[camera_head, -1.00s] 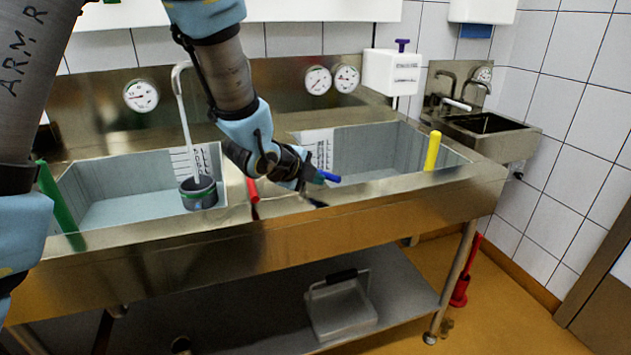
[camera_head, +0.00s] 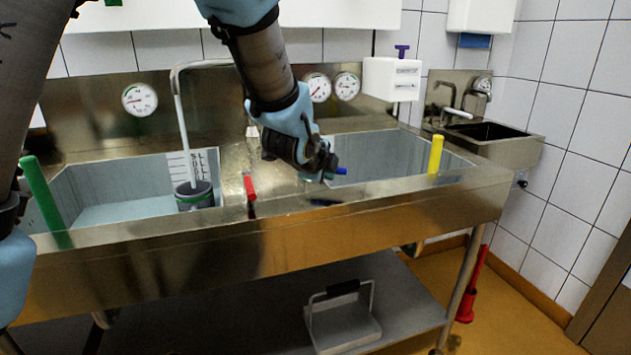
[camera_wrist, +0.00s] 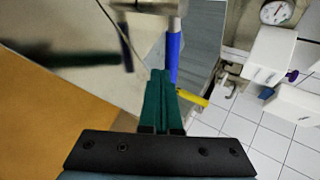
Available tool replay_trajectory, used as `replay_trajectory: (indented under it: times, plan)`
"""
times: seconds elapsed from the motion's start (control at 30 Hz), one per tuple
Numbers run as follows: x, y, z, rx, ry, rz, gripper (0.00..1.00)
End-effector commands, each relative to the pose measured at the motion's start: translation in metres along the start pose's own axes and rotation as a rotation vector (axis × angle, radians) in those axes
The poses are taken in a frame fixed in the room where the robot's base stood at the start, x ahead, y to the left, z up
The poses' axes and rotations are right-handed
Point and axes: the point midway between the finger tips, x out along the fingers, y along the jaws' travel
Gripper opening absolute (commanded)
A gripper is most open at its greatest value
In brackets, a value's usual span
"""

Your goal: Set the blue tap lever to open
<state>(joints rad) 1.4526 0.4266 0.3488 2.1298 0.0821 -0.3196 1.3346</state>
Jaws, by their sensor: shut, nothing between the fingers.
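In the wrist view the blue lever (camera_wrist: 173,50) is a blue rod running down from a metal fitting at the top. My gripper's green fingers (camera_wrist: 160,76) are together and empty, with their tips just left of the lever's lower part. I cannot tell whether they touch it.
A red lever (camera_head: 249,187) stands left of my gripper, a green one (camera_head: 40,195) at far left, and a yellow one (camera_head: 435,153) at right. The steel sink front edge (camera_head: 400,200) runs below. A grey cup (camera_head: 194,196) sits in the left basin.

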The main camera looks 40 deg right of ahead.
Motion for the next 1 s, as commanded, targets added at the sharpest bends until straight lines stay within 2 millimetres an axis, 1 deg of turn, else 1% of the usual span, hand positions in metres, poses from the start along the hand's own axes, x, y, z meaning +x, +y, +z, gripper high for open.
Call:
replay_trajectory:
  times: [0.2, 0.43, 0.83, 1.0]
  plan:
    - [0.0047, -0.0028, -0.0027, 0.002, 0.001, 0.001, 0.0]
    - [0.0056, -0.0037, -0.0031, 0.001, 0.001, 0.001, 0.0]
    - [0.0059, -0.0036, -0.0025, 0.001, 0.001, 0.001, 0.0]
    - [0.0097, -0.0029, -0.0007, 0.001, 0.0, 0.001, 0.0]
